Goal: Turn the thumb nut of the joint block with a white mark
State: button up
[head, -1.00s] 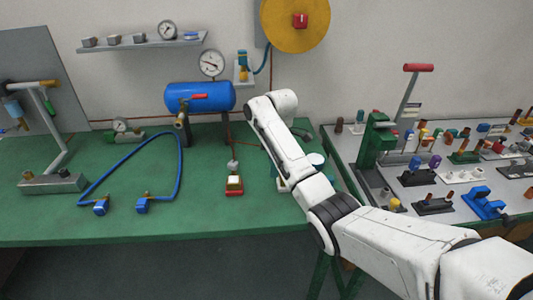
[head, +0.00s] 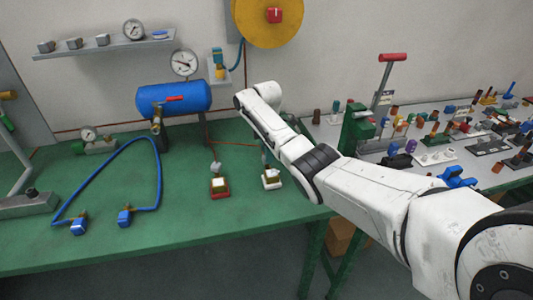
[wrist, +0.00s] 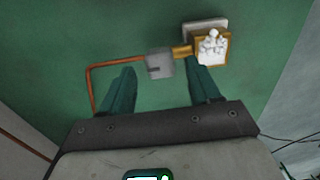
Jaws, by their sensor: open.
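The white-marked joint block (head: 271,180) stands on the green bench at the right, with a pale base and a brass body. It also shows in the wrist view (wrist: 205,62), upper right. Its whitish, knobbed thumb nut (wrist: 212,45) sits on top. A grey fitting (wrist: 160,65) joins its left side to a copper pipe. My gripper (wrist: 164,73) is open and empty, with two dark green fingers. The grey fitting appears between and beyond the fingertips; the block lies beyond the right fingertip. In the head view my arm mostly hides the gripper. A red-based joint block (head: 219,187) stands to the left.
A blue hose (head: 108,165) with blue end fittings lies at the left. A blue tank (head: 174,97) stands at the back. A grey table (head: 440,167) crowded with parts stands at the right. The front middle of the green bench (head: 180,225) is clear.

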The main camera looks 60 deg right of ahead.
jog(key=shift+f, duration=0.85)
jog(key=c, duration=1)
